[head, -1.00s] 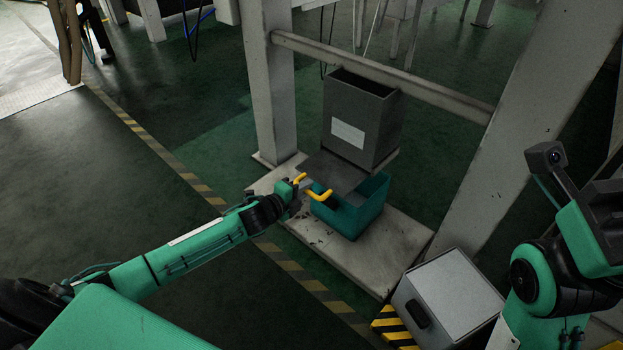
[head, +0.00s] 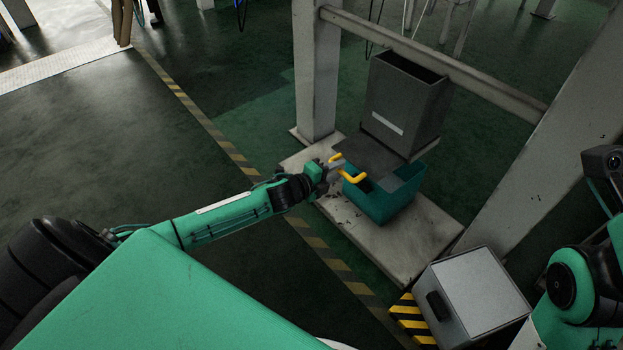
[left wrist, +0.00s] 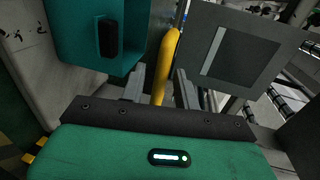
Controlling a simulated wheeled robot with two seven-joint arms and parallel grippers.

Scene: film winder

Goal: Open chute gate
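The chute (head: 405,105) is a dark grey box with an open top, standing behind the teal bin (head: 385,198). Its dark gate plate (head: 368,153) juts out tilted at the chute's lower front, above the bin's rear part. My left gripper (head: 333,172) is at the handle. In the left wrist view the handle (left wrist: 164,65) passes between the two fingers (left wrist: 160,88), with a gap beside the left finger. My right gripper is out of view; part of my right arm shows at the right edge.
A pale platform (head: 430,240) carries the bin. Grey posts (head: 317,70) and a crossbar (head: 430,58) frame the chute. A light grey box (head: 475,290) and a yellow-black striped block (head: 411,318) stand at the lower right. The floor at left is clear.

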